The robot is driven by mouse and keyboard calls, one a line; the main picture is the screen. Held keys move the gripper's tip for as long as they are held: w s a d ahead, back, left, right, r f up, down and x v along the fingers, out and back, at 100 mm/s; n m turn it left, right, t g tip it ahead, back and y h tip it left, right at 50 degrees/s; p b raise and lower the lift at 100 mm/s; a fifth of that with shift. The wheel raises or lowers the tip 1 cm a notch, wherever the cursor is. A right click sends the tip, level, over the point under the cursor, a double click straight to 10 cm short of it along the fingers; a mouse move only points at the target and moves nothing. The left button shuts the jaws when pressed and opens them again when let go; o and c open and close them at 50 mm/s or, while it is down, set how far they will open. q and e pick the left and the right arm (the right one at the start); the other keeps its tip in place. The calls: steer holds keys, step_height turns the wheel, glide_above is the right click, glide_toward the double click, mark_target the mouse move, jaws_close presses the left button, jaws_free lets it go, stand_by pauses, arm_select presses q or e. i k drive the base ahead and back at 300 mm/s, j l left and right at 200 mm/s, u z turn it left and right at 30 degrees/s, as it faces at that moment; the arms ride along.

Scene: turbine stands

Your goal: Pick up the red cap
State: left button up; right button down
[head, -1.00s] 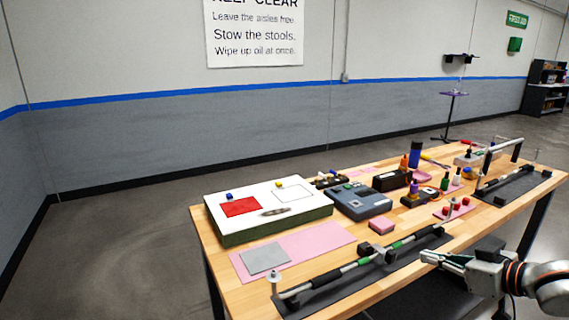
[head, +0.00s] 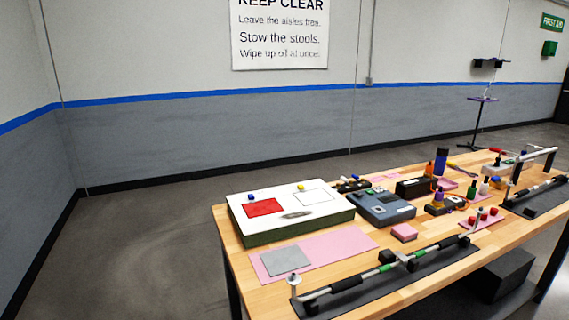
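Small red caps (head: 483,215) sit close together on a pink mat (head: 487,224) on the right half of the wooden table. They are too small here to make out their exact shape, or to tell which is meant. Neither of my grippers is in the head view.
A long rod lies on a dark mat (head: 440,258) along the table's front edge, before the caps. A white-topped box (head: 330,208) stands at the left, beside a blue-grey device (head: 385,208). Bottles, including a blue one (head: 441,161), stand behind the caps. A dark box (head: 508,272) is below the front edge.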

mark_target(493, 211)
steer(key=z, duration=1.35)
